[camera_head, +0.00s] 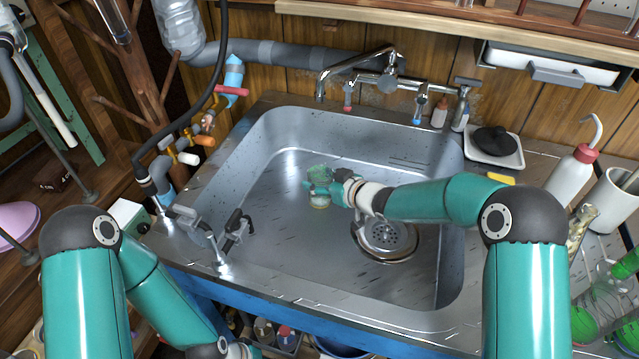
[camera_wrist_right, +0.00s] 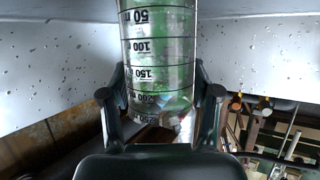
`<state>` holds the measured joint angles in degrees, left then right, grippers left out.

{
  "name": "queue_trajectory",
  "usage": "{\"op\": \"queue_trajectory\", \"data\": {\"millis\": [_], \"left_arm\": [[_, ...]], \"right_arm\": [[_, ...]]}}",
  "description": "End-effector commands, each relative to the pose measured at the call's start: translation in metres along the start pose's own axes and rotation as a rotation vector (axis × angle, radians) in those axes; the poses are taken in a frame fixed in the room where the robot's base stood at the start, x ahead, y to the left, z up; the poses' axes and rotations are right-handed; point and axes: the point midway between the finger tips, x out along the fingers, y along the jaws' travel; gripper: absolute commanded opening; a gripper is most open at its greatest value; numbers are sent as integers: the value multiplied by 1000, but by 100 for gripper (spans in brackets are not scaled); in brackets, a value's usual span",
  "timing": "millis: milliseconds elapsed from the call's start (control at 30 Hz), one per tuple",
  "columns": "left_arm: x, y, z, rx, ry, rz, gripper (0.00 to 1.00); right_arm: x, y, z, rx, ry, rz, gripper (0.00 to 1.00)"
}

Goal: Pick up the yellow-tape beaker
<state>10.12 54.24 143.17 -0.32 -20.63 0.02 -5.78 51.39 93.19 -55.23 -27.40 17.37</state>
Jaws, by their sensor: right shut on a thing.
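A clear glass beaker (camera_head: 319,201) with a pale yellowish band is in the sink, left of the drain, at the end of my right arm. My right gripper (camera_head: 333,190) is shut on it. In the right wrist view the beaker (camera_wrist_right: 158,50) stands between the two dark fingers, with black volume marks and green tints showing in the glass. I cannot tell whether its base touches the sink floor. My left arm runs down to the bottom edge of the head view, and its gripper is out of view.
The metal sink (camera_head: 275,165) has raised walls and a round drain (camera_head: 385,238). Taps (camera_head: 375,80) stand at its back edge. A wash bottle (camera_head: 572,175) and glassware crowd the right side. Small valves (camera_head: 235,228) stand on the left rim.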

Motion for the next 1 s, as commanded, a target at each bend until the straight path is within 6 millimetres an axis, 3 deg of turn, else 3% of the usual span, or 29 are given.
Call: {"op": "queue_trajectory", "data": {"millis": [367,1000], "left_arm": [[-5,2,0,0,0,0,44],[-27,10,0,0,0,0,44]], "right_arm": [[-6,0,-15,-1,1,0,22],[-29,1,-70,-1,3,1,22]]}}
